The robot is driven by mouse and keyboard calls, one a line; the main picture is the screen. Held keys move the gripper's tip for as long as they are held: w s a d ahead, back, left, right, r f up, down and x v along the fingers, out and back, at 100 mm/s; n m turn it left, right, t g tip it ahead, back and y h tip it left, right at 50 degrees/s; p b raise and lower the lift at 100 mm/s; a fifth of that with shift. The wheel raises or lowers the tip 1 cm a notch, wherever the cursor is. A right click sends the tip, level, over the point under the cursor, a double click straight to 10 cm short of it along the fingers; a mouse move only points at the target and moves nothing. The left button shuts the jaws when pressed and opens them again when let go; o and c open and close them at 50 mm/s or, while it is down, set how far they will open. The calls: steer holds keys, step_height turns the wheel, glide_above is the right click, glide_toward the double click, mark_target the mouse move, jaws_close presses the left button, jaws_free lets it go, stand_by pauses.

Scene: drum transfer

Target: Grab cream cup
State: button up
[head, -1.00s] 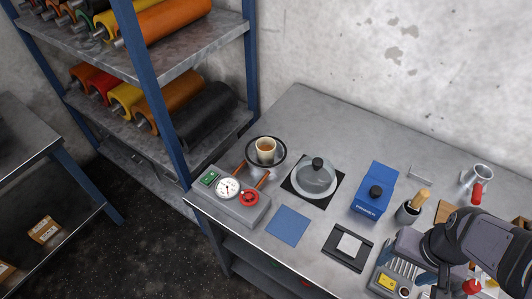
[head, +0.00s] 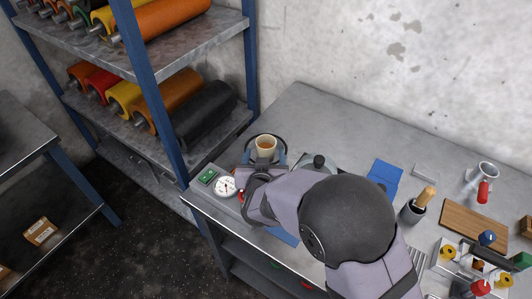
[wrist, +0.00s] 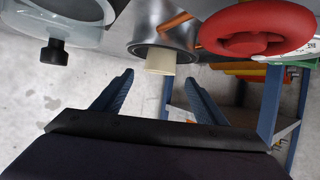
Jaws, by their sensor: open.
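My arm hides the front of the stand.
A gauge box with a white dial (head: 225,187) and a red handwheel (wrist: 255,29) sits beside the gripper. A blue-framed roll rack (head: 160,100) stands at left.

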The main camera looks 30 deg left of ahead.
mark_target(265, 150)
steer(key=shift+s+d+f+t, duration=0.1)
steer(key=shift+s+f+t, duration=0.15)
steer(key=shift+t, duration=0.15)
steer(key=shift+w, duration=0.15)
steer(key=shift+p+x, duration=0.35)
steer(key=shift+x, duration=0.65)
steer(key=shift+w, duration=0.1)
steer(key=shift+w+f+p, duration=0.15)
steer(key=shift+w+p, duration=0.05)
steer(key=shift+p, duration=0.1)
steer(key=shift+a+p+x, duration=0.25)
steer(key=shift+p+x, duration=0.6)
steer(key=shift+x, duration=1.4)
steer(key=shift+s+f, duration=0.1)
steer(key=shift+s, duration=0.05)
steer(key=c, duration=1.2)
